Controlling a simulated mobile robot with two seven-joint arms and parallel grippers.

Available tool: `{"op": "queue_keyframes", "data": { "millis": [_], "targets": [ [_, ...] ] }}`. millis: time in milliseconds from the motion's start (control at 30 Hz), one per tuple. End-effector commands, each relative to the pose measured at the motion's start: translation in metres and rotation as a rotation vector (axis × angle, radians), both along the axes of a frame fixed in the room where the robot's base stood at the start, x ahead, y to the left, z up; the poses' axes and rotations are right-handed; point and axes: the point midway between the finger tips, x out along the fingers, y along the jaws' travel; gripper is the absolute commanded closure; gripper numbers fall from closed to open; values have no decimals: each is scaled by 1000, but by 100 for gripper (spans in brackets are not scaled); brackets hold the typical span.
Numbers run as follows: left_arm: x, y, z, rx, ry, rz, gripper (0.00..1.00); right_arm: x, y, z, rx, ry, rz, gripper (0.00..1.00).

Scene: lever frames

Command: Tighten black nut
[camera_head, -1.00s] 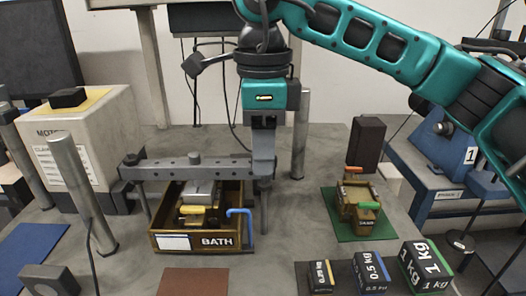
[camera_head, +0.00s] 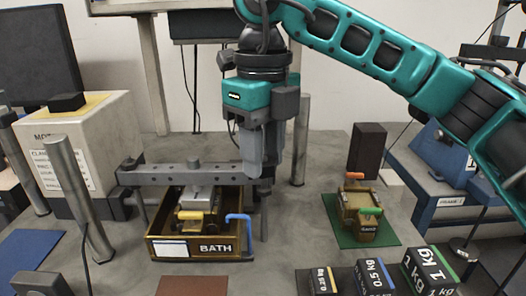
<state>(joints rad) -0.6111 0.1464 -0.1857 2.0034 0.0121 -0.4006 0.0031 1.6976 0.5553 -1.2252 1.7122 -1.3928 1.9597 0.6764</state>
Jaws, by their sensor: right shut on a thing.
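My right gripper (camera_head: 262,172) hangs straight down from the arm at the right end of the grey lever bar (camera_head: 165,174). Its fingers are shut at the bar's end, where they hide most of what they hold. I take it to be the black nut, but I cannot see it clearly. The bar runs level to the left, with a small grey knob (camera_head: 194,163) on top. My left gripper is not in view.
The wooden BATH box (camera_head: 190,246) with a blue hook (camera_head: 240,222) stands below the bar. A green mat (camera_head: 375,238) with a wooden block is to the right. Labelled weights (camera_head: 373,277) line the front right. Metal posts (camera_head: 78,195) and a motor box (camera_head: 90,140) stand left.

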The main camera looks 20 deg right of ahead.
Motion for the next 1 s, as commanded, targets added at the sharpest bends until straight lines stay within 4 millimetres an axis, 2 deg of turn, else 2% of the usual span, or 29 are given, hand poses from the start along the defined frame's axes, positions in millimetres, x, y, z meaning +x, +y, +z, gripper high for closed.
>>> {"op": "queue_keyframes", "data": {
  "millis": [600,633,900,1000],
  "targets": [
    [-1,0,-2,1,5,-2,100,1,0,1,1,-3,-48,95],
    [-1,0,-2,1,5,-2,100,1,0,1,1,-3,-48,64],
    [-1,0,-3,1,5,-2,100,0,0,1,0,-1,-45,39],
    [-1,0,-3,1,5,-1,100,0,0,0,0,-1,-44,39]
  ]
}}
